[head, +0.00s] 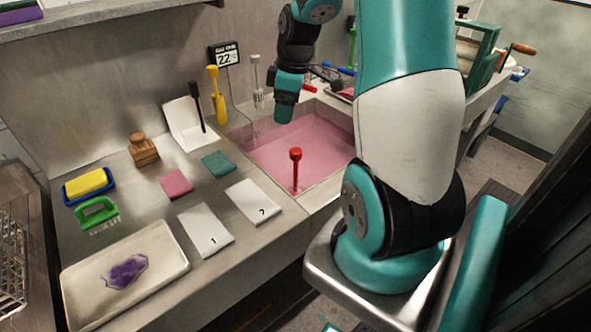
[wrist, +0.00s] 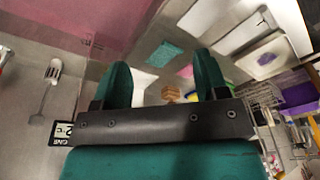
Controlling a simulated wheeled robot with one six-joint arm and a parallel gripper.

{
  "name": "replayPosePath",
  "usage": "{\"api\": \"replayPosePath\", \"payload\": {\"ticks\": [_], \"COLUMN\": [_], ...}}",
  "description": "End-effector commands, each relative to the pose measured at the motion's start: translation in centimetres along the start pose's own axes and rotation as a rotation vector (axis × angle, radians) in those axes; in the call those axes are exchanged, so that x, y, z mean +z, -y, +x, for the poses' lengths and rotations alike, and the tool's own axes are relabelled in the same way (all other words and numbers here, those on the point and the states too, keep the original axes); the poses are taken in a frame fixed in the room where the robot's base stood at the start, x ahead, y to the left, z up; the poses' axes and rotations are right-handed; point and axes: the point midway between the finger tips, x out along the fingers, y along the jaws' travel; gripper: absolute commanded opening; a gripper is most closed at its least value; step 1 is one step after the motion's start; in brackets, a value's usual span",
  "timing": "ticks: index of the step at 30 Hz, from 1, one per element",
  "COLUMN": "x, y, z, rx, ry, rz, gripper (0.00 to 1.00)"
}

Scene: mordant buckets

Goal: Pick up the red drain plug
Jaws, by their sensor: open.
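The red drain plug (head: 296,156) stands upright at the near corner of the sink (head: 272,152), with a round knob on a thin stem. I cannot tell whether its foot is in the pink liquid or at the rim. My gripper (head: 284,112) hangs over the back part of the sink, apart from the plug and behind it. In the wrist view my gripper (wrist: 162,72) shows two teal fingers spread apart with nothing between them. The plug cannot be made out in that view.
Left of the sink are cards (head: 205,230), a pink sponge (head: 176,184), a green sponge (head: 218,164) and a tray (head: 165,265) with purple cloth. A yellow-handled tool (head: 213,88) and a display (head: 226,57) stand behind. My arm hides the sink's right side.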

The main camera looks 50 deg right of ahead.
Motion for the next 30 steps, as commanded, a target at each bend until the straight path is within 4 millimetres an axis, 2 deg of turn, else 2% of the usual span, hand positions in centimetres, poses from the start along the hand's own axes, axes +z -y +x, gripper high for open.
{"api": "replayPosePath", "payload": {"ticks": [1,3,6,8,15,21,30], "x": [1.6,3.1,4.1,4.2,4.3,4.4,4.5], "y": [-1.4,-2.6,-3.3,-3.3,-3.3,-3.5,-3.6], "z": [-0.3,-0.1,0.8,1.7,7.1,10.8,12.9], "rx": [0.005,0.011,0.013,0.011,0.008,0.012,0.015], "ry": [0.009,0.018,0.025,0.026,0.026,0.026,0.025], "rz": [0.01,0.005,0.002,-0.001,-0.001,0.0,0.0], "gripper": [0.67,0.67,0.67,0.67,0.67,0.67,0.67]}}
